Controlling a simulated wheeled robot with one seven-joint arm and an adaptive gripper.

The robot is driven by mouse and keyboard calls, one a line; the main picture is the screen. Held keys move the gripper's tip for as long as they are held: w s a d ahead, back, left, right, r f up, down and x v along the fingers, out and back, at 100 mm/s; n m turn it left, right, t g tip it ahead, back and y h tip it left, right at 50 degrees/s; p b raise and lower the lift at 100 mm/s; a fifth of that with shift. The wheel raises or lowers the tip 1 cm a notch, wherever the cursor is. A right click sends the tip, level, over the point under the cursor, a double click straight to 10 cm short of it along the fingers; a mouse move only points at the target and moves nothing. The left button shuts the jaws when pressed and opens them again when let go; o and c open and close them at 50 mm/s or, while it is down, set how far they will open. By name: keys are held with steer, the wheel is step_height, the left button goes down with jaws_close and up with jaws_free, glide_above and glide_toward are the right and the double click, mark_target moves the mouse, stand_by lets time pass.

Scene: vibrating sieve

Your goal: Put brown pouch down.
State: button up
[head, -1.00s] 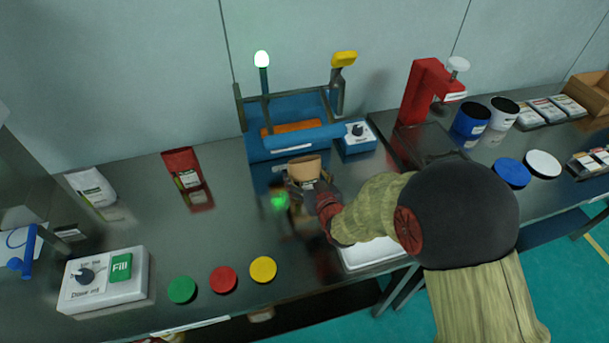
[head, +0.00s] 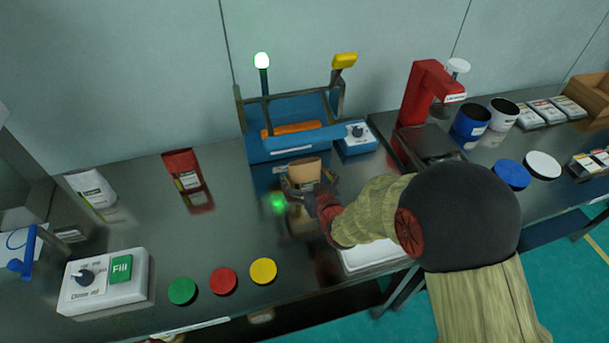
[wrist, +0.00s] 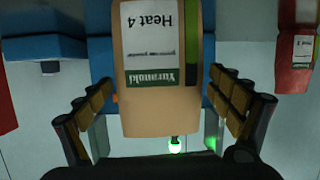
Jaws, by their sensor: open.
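The brown pouch (head: 305,171) stands on the dark metal table in front of the blue sieve machine. In the wrist view the pouch (wrist: 160,60) shows its label upside down, reading "Heat 4". My gripper (head: 308,186) is around the pouch, with one finger on each side. In the wrist view my gripper (wrist: 160,115) is open, with a gap between each finger and the pouch. The pouch's base is partly hidden by my gripper in the head view.
The blue sieve machine (head: 291,146) with a yellow-topped lever is just behind the pouch. A red pouch (head: 183,170) and a white pouch (head: 91,187) stand to the left. Green, red and yellow lids (head: 263,270) lie at the front. A white tray (head: 371,254) is under my arm.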

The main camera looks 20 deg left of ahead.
steer(key=p+v, duration=0.2)
steer(key=v, duration=0.9)
steer(key=shift+s+d, duration=0.25)
steer(key=shift+s, duration=0.05)
steer(key=shift+r, duration=0.2)
steer(key=d+r+m+g+h, duration=0.1)
steer(key=d+r+m+h, duration=0.15)
steer(key=d+r, duration=0.45)
steer(key=d+r+m+g+h, duration=0.1)
steer(key=d+r+h, duration=0.25)
steer(key=d, duration=0.65)
steer(key=s+d+r+m+g+h, duration=0.1)
steer(key=s+d+r, duration=0.3)
steer(key=s, duration=0.6)
steer(key=s+d+r+m+g+h, duration=0.1)
steer(key=s+d+r+m+g, duration=0.1)
steer(key=s+d, duration=0.7)
step_height(320, 180, up, 2)
steer(key=shift+s+r+m+g+h, duration=0.15)
steer(key=shift+s+m+g+h, duration=0.35)
steer(key=shift+s, duration=0.65)
steer(key=shift+c, duration=0.5)
